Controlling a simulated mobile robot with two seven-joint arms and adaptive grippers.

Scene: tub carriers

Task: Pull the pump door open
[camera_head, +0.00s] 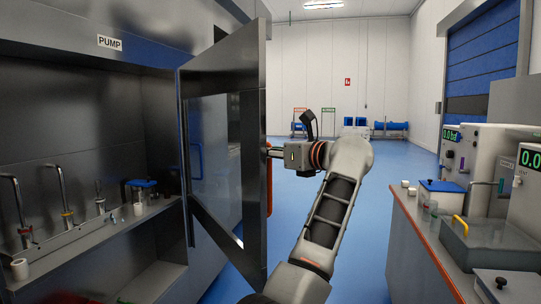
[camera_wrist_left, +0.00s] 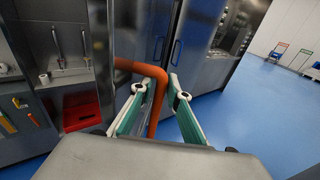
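The pump door (camera_head: 255,85) is a grey metal door with a window, standing swung open from the cabinet under the PUMP sign (camera_head: 110,43). Its orange bar handle (camera_head: 269,188) is on the door's right face, partly hidden by my gripper. My left gripper (camera_head: 272,152) is at this handle. In the left wrist view the orange handle (camera_wrist_left: 154,100) runs between the two spread green-padded fingers of my left gripper (camera_wrist_left: 157,86). The fingers look apart, with a visible gap on the handle's right side. My right gripper is not in view.
The open cabinet has a shelf (camera_head: 100,232) with taps and small containers. A red bin (camera_wrist_left: 80,110) sits lower in the cabinet. A bench (camera_head: 415,230) with instruments lines the right. Blue floor (camera_head: 385,185) is clear between them.

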